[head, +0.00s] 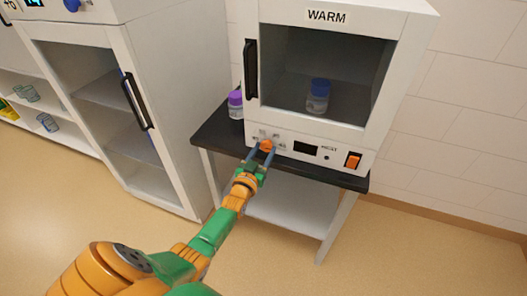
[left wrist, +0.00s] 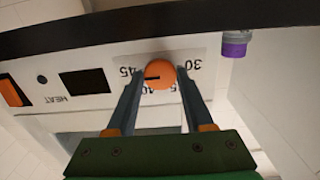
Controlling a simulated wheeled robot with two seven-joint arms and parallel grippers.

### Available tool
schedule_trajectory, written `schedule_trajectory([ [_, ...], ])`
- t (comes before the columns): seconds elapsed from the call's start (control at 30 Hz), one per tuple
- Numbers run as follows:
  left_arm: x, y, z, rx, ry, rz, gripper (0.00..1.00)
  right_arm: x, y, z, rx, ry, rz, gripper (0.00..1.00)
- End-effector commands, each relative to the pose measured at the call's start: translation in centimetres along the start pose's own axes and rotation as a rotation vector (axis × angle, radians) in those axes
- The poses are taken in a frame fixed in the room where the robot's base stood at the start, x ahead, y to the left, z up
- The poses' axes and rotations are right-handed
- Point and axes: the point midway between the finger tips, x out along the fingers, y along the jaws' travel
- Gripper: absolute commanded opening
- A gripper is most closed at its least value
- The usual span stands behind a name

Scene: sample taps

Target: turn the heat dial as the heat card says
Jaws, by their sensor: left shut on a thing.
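The orange heat dial (head: 267,145) is on the lower front panel of the white WARM cabinet (head: 375,143). The left gripper (head: 262,154) is shut on the dial, one finger on each side. In the left wrist view the dial (left wrist: 161,77) sits between the fingertips of the gripper (left wrist: 160,88). Its black mark points left, toward the 45 side of the scale. The numbers 45 and 30 show beside the dial; lower numbers are partly hidden by the dial and fingers. I cannot make out a heat card in either view. The right gripper is not in view.
A dark display (head: 305,148) and orange switch (head: 353,160) are right of the dial. A purple-capped bottle (head: 236,104) stands on the dark tabletop (head: 214,130), left of the cabinet. A blue-capped jar (head: 318,96) is inside. Another white cabinet (head: 160,115) stands at left.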

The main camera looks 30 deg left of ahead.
Motion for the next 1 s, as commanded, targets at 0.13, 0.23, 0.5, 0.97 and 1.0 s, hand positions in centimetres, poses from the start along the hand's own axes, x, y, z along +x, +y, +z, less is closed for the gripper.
schedule_trajectory([
  [0.13,-0.1,0.1,0.4,0.001,-0.01,0.001,0.0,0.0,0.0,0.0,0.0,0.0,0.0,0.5],
  [0.23,-0.1,0.1,0.4,0.001,-0.01,0.001,0.0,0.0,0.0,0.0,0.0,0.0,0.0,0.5],
  [0.5,-0.1,0.0,0.2,0.0,-0.005,0.001,0.8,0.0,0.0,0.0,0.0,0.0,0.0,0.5],
  [0.97,-5.9,0.0,0.1,0.0,-0.008,0.001,0.8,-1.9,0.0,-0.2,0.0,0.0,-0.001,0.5],
  [1.0,-6.4,0.0,0.1,0.0,-0.008,0.001,0.8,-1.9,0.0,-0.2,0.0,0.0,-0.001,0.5],
])
